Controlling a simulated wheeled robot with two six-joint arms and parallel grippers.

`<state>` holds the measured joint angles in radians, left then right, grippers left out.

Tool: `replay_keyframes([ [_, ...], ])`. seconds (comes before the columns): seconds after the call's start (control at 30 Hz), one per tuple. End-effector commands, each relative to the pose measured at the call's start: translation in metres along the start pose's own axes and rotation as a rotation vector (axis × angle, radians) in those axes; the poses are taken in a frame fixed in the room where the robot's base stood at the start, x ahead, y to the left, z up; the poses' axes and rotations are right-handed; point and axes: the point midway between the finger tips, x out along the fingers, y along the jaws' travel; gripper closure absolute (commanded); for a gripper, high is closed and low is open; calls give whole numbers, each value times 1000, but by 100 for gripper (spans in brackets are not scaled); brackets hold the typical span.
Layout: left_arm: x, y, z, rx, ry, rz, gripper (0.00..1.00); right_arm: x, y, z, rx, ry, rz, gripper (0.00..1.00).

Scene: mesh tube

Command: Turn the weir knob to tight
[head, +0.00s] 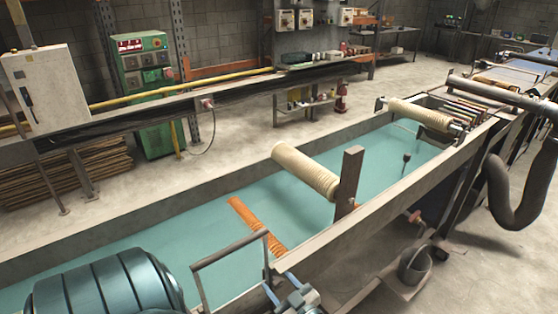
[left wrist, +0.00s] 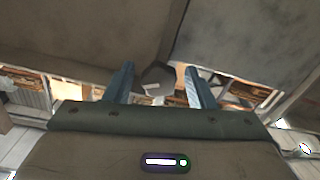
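A dark grey faceted knob (left wrist: 157,78) with a pale mark on its face shows in the left wrist view. My left gripper (left wrist: 160,82) is open, with one blue-grey finger on each side of the knob and a visible gap on both sides. In the head view my left gripper (head: 279,285) appears at the bottom, beside a grey upright frame (head: 230,248) at the near end of the tank. I cannot make out the knob in the head view. My right gripper is not in view.
A long water tank (head: 75,249) runs from lower left to upper right. An orange ribbed tube (head: 257,224) lies in the water. A pale roller (head: 305,172) stands by a dark post (head: 348,183). A green control cabinet (head: 146,90) stands behind the tank.

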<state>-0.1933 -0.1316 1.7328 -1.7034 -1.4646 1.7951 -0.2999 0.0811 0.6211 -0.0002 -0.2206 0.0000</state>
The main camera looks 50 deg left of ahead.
Motion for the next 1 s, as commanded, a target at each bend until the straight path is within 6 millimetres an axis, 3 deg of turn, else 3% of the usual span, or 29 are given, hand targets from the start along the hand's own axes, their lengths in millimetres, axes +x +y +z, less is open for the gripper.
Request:
replay_keyframes([
  [0.03,0,0,0,0,0,0,60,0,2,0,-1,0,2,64],
  [0.2,0,0,0,0,0,0,93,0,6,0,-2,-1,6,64],
  [0.57,0,0,2,53,0,0,93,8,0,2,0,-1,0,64],
  [1.0,0,0,2,357,0,-1,93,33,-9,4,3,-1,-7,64],
])
